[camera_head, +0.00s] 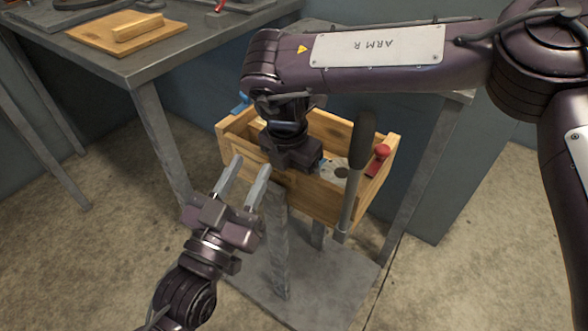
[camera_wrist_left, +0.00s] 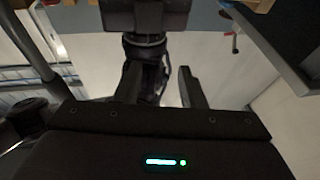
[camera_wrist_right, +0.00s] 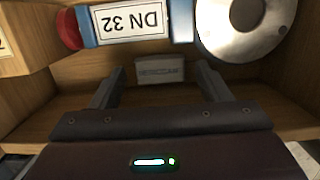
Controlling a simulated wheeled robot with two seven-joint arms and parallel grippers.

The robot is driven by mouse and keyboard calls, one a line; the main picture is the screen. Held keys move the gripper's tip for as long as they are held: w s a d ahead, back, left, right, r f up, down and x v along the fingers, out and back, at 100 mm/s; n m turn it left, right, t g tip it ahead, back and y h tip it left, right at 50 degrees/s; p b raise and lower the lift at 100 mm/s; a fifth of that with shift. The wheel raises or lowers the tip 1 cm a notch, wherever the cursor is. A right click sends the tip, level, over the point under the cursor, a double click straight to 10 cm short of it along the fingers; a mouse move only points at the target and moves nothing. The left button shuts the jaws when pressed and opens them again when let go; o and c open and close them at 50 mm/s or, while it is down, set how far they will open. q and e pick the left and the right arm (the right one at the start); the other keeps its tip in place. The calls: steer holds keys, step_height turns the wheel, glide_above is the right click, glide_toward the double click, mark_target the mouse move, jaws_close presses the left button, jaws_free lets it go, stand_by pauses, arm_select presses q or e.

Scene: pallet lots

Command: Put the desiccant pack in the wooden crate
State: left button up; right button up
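The wooden crate (camera_head: 325,198) stands on a grey stand in the head view, with several parts inside. My right gripper reaches down into it, and its fingers are hidden in the head view. In the right wrist view my right gripper (camera_wrist_right: 160,80) is open inside the crate. A small grey-white pack with upside-down lettering (camera_wrist_right: 160,66), seemingly the desiccant pack, sits by the wood just beyond and between its fingertips; no finger clearly touches it. My left gripper (camera_head: 250,167) is open and empty in front of the crate's left side.
A blue part labelled DN 32 (camera_wrist_right: 130,22) and a metal ring (camera_wrist_right: 243,25) lie close to the right gripper. A red-knobbed part (camera_head: 381,153) is at the crate's right end. A grey table (camera_head: 150,62) is at left.

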arm_select(q)
steer(key=shift+f, duration=0.1)
arm_select(e)
steer(key=shift+o, duration=0.2)
steer(key=shift+s+f, duration=0.25)
steer(key=shift+f, duration=0.3)
steer(key=shift+r, duration=0.35)
steer(key=r, duration=0.2)
steer(key=r+p, duration=0.1)
steer(key=r, duration=0.3)
steer(key=shift+s+a+r+p, duration=0.1)
steer(key=shift+a+r+p, duration=0.15)
steer(key=shift+p, duration=0.15)
arm_select(q)
steer(key=s+f+g+y, duration=0.2)
steer(key=s+f+g, duration=0.2)
steer(key=f, duration=0.7)
steer(key=s+a+f+g+y+p, duration=0.1)
steer(key=s+f+g, duration=0.3)
steer(key=f+g, duration=0.4)
steer(key=shift+s+f+y, duration=0.25)
steer(key=shift+f+y, duration=0.55)
steer(key=shift+f, duration=1.2)
arm_select(e)
step_height(320, 180, up, 6)
steer(key=shift+s+a+r, duration=0.2)
steer(key=shift+s+a, duration=0.1)
steer(key=shift+s, duration=0.1)
